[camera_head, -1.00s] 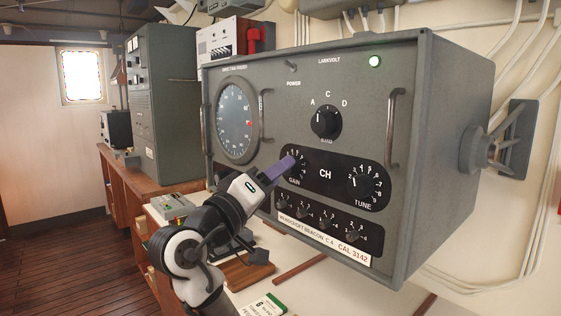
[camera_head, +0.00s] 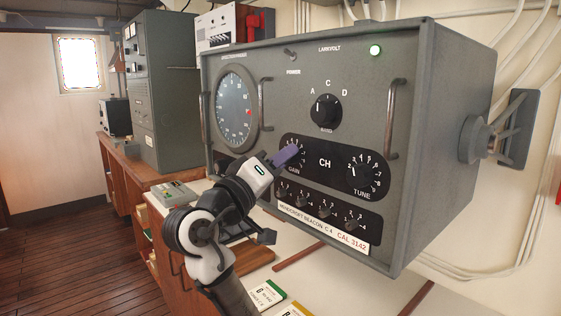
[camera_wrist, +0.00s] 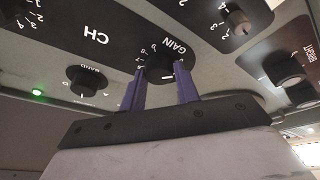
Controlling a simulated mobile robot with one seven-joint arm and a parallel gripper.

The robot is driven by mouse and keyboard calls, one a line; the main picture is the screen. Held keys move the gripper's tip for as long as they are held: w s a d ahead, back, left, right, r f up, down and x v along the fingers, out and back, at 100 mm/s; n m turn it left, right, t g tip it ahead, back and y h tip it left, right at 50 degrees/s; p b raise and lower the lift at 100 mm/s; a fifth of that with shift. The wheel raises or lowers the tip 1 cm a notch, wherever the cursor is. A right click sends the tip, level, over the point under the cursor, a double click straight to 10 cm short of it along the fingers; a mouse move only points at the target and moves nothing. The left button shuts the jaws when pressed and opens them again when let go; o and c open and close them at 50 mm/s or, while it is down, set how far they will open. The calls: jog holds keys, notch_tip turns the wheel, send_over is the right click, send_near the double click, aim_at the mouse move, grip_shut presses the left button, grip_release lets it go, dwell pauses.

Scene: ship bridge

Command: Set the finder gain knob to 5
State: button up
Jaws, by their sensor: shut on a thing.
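My gripper (camera_head: 294,152) reaches the knob from the lower left. In the wrist view the two purple fingers of my gripper (camera_wrist: 160,82) stand on either side of the knob and are shut on it. I cannot tell which number the knob points to.
The TUNE knob (camera_head: 361,176) is to the right, and the BAND knob (camera_head: 326,111) is above. A row of small knobs (camera_head: 325,210) sits below. Metal handles (camera_head: 396,115) stick out from the face. Cards (camera_head: 268,293) lie on the counter below.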

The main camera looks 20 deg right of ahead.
jog(key=shift+f+m+b, duration=0.1)
jog(key=shift+m+b, duration=0.2)
jog(key=shift+b, duration=0.05)
jog(key=shift+w+a+r+m+g+y+b, duration=0.2)
jog(key=shift+m+g+b, duration=1.15)
jog(key=shift+m, duration=4.4)
jog(key=shift+d+r+m+g+y+b, duration=0.15)
jog(key=shift+m+g+y+b, duration=0.45)
jog(key=shift+m+g, duration=3.2)
jog(key=shift+w+a+r+m+t+y+b, duration=0.2)
jog(key=shift+m+b, duration=0.9)
jog(key=shift+m, duration=6.55)
jog(key=shift+s+d, duration=0.1)
jog(key=shift+d, duration=0.05)
jog(key=o, duration=1)
jog(key=shift+c, duration=0.2)
